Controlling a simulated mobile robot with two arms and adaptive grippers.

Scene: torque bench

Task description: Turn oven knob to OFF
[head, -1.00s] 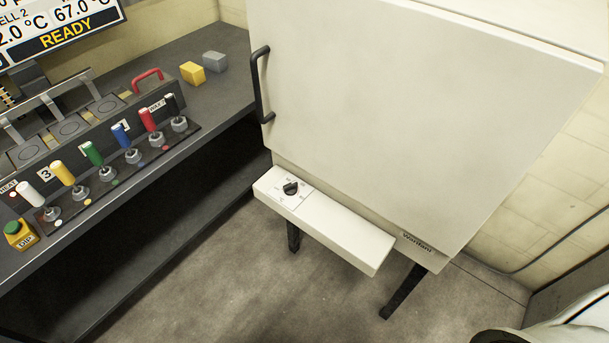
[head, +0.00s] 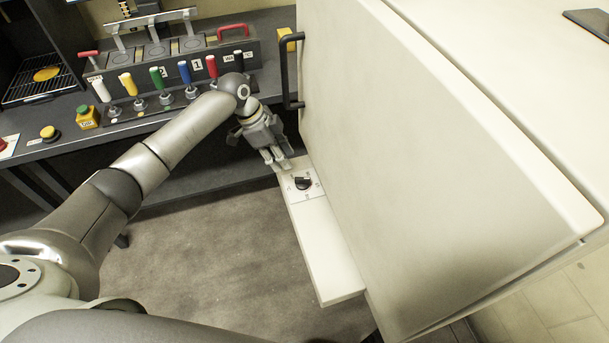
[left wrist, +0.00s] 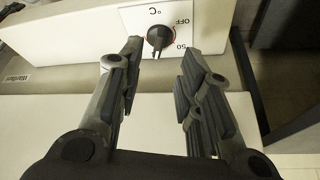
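The oven knob (head: 303,183) is a small black dial on a white plate on top of the oven's white control ledge (head: 327,262). In the left wrist view the knob (left wrist: 159,37) shows beyond my fingertips, with the marks OFF, 50 and °C around it. My left gripper (head: 278,162) is just behind and left of the knob in the head view. In the left wrist view the left gripper (left wrist: 163,62) is open and empty, its fingers apart and not around the knob. My right gripper is not in view.
The large white oven door (head: 410,150) with a black handle (head: 287,70) rises right beside the ledge. A dark bench (head: 215,165) with several coloured levers stands at the back left. The floor (head: 215,260) left of the ledge is clear.

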